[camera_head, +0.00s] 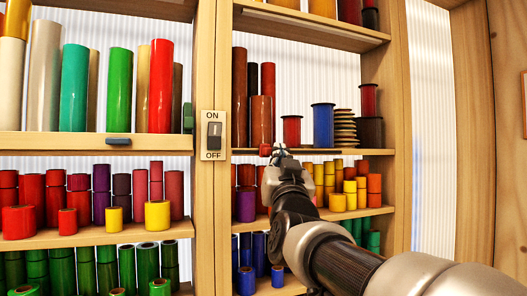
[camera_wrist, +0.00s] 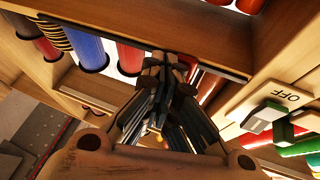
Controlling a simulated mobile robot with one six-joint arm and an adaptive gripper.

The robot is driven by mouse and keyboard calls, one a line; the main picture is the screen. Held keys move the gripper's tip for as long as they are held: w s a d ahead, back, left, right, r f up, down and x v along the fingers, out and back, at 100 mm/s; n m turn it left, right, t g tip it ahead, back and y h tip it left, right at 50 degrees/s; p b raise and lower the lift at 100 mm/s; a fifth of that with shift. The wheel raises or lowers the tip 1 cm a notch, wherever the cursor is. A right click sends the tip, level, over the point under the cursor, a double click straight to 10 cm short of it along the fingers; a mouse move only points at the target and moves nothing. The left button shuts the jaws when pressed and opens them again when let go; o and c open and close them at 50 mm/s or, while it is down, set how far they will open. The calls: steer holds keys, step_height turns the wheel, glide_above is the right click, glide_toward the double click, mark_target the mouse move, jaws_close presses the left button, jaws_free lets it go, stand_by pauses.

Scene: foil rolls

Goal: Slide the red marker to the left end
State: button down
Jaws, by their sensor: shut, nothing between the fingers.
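The red marker (camera_head: 265,149) is a small red block at the front edge of the right bay's middle shelf (camera_head: 345,153), near the left part of that edge. A thin dark strip runs along the edge. My gripper (camera_head: 279,151) is at the same edge, just right of the marker, with its fingers closed and empty. I cannot tell whether it touches the marker. In the wrist view my gripper (camera_wrist: 168,62) points at the shelf edge and its fingers hide part of it. I cannot make out the marker clearly there.
An ON/OFF switch (camera_head: 213,136) is on the post left of the marker. A red spool (camera_head: 291,130) and a blue spool (camera_head: 323,125) stand on the shelf behind my gripper. A dark handle (camera_head: 118,141) is on the left bay's shelf edge.

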steer(key=shift+s+a+p, duration=0.15)
steer(key=shift+s+a, duration=0.1)
steer(key=shift+a, duration=0.6)
steer(key=shift+s+a+p, duration=0.2)
steer(key=shift+s+a, duration=0.1)
steer(key=shift+a, duration=0.55)
steer(key=shift+s+a+p, duration=0.15)
steer(key=shift+s+a, duration=0.1)
steer(key=shift+a, duration=0.8)
steer(key=shift+d, duration=0.15)
steer(key=shift+s, duration=0.1)
steer(key=shift+s+d+b, duration=0.25)
steer(key=shift+s+b, duration=0.15)
steer(key=shift+s, duration=0.3)
steer(key=shift+s+d+b, duration=0.2)
steer(key=shift+s+b, duration=0.2)
steer(key=shift+s, duration=0.3)
steer(key=shift+s+d+b, duration=0.25)
steer(key=shift+s+b, duration=0.15)
steer(key=shift+s, duration=0.3)
steer(key=shift+b+v, duration=1.2)
steer(key=shift+v, duration=1.3)
